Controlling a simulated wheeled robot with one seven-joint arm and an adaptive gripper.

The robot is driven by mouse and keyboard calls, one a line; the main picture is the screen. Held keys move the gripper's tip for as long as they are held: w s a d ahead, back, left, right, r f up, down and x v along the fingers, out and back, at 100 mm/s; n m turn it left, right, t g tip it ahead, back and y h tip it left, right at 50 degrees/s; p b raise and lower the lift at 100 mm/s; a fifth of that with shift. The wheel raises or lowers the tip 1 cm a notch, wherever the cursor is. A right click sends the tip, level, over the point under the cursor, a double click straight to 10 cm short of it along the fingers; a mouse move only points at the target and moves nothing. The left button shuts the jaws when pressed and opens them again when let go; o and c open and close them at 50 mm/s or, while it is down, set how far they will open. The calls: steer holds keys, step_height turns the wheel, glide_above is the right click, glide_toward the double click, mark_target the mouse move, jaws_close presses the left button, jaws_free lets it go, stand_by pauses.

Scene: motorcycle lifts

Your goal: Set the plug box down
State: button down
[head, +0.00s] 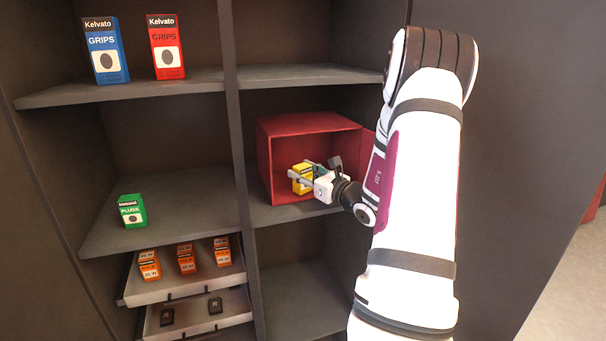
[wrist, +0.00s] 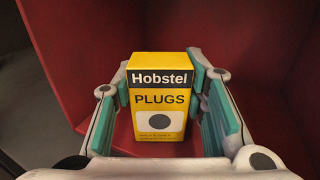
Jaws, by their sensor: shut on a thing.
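The yellow plug box (wrist: 160,105), labelled Hobstel PLUGS, stands upright between the finger pads of my gripper (wrist: 168,95). In the head view the plug box (head: 302,178) shows at the mouth of an open red bin (head: 310,123). My gripper (head: 308,176) reaches into the red bin from the right and is shut on the box. In the wrist view, red bin walls (wrist: 250,35) surround the box. The box's underside is hidden, so I cannot tell whether it touches the bin floor.
The red bin sits on the right middle shelf. A green plugs box (head: 132,211) stands on the left middle shelf. Blue (head: 106,50) and red (head: 166,47) grips boxes stand above. The lower right shelf (head: 300,295) is bare.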

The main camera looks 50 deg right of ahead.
steer(key=shift+w+f, duration=0.1)
steer(key=shift+f, duration=0.1)
steer(key=c, duration=1)
jaws_free()
